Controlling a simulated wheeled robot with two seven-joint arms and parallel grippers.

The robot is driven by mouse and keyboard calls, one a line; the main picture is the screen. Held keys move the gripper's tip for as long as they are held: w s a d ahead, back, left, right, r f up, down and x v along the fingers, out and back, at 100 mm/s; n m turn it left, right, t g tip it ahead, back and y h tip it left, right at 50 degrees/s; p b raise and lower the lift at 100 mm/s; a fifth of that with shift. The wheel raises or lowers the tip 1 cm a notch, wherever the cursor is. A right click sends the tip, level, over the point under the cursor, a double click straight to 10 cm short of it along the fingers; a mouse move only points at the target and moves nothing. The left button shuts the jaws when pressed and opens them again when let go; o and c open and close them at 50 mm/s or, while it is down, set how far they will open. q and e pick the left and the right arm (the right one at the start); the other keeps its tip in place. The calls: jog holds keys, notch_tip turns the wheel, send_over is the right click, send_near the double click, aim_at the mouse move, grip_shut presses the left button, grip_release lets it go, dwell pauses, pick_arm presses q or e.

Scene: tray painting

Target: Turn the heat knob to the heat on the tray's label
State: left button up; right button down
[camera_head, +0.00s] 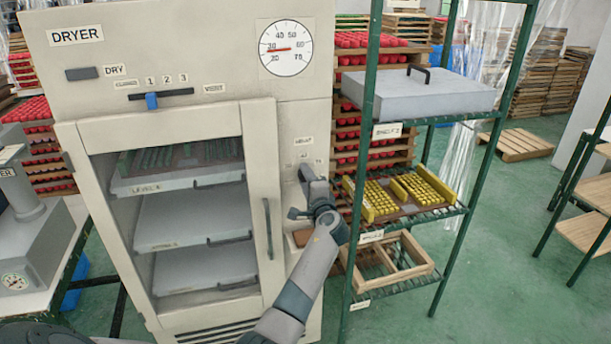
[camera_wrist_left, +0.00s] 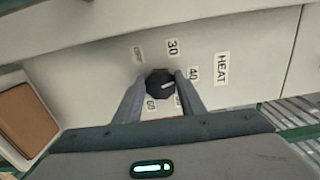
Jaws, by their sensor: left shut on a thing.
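The black heat knob (camera_wrist_left: 160,84) sits on the dryer's pale side panel, under a HEAT label (camera_wrist_left: 221,69). Marks around it include 30 (camera_wrist_left: 173,47) and 40 (camera_wrist_left: 193,74); its white pointer line points right, roughly toward 40. My left gripper (camera_wrist_left: 160,94) has its two fingers closed on the knob from both sides. In the head view my left gripper (camera_head: 306,190) is at the dryer's right front and hides the knob. Trays sit inside the dryer, the top one (camera_head: 185,184) with a label too small to read surely. My right gripper does not show.
The dryer's round dial (camera_head: 286,48) has its red needle near 30. The blue slider (camera_head: 151,101) is near 1. A green shelf rack (camera_head: 362,150) stands close to the right of my left arm. The green floor (camera_head: 500,250) is open farther right.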

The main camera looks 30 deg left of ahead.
pick_arm(q)
jog(key=shift+r+m+p, duration=0.2)
jog(key=shift+m+p, duration=0.35)
jog(key=shift+m, duration=0.65)
jog(key=o, duration=1)
jog(key=shift+f, duration=0.1)
jog(key=shift+o, duration=0.2)
jog(key=b+v, duration=0.5)
jog(key=v, duration=1.2)
